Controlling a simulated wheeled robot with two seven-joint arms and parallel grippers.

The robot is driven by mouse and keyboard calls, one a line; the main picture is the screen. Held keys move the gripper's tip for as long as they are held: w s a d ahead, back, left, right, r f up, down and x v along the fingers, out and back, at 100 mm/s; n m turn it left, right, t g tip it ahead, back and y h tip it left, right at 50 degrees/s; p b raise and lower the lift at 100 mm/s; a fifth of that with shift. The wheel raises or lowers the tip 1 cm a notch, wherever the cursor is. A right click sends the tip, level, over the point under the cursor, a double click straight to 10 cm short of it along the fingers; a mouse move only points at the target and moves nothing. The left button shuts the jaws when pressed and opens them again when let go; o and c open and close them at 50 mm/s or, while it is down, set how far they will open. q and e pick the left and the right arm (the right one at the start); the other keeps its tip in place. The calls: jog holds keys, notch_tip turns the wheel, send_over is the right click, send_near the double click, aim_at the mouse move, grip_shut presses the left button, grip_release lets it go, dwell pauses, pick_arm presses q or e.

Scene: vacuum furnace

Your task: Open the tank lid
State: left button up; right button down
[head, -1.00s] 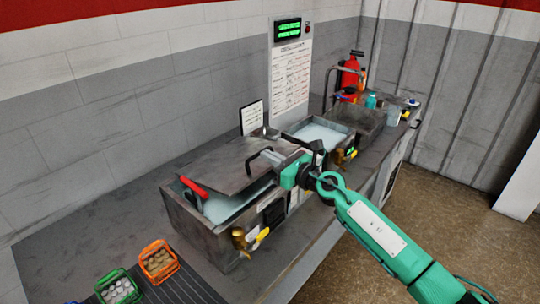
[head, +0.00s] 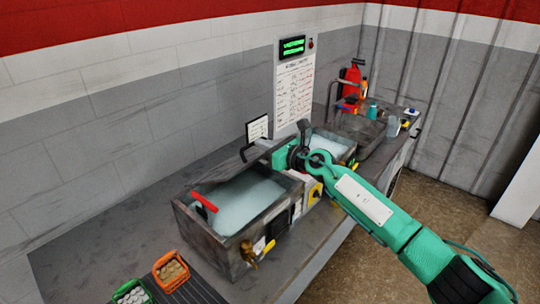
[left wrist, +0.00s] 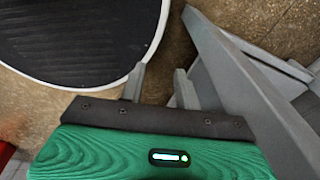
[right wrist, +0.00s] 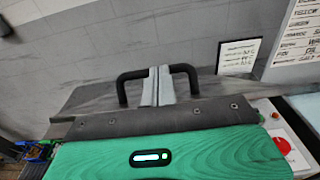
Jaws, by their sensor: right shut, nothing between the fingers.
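The tank (head: 214,246) is a grey metal box on the counter, uncovered, with pale liquid inside. My right gripper (head: 255,152) is above its far right side. In the right wrist view its fingers (right wrist: 157,86) are shut together, empty, within the outline of the lid's black handle (right wrist: 187,76). I cannot tell if they touch it. The grey metal lid (right wrist: 92,98) shows below the handle there; in the head view it is mostly hidden by my gripper. My left gripper (left wrist: 157,84), seen only in the left wrist view, is open and empty above the floor.
A red-handled item (head: 205,202) sits at the tank's left rim. Orange (head: 171,271) and green (head: 132,293) baskets of small round pieces stand at the front. A second basin (head: 338,142), a sign (head: 257,130) and a red bottle (head: 350,82) are farther back.

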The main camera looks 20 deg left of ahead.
jog(key=w+a+r+b, duration=0.2)
jog(key=a+r+b, duration=0.1)
jog(key=a+r, duration=0.2)
jog(key=shift+w+a+r+b, duration=0.2)
jog(key=shift+a+r+b, duration=0.1)
jog(key=shift+a+r, duration=0.05)
jog(key=shift+d, duration=0.15)
dwell(1.3)
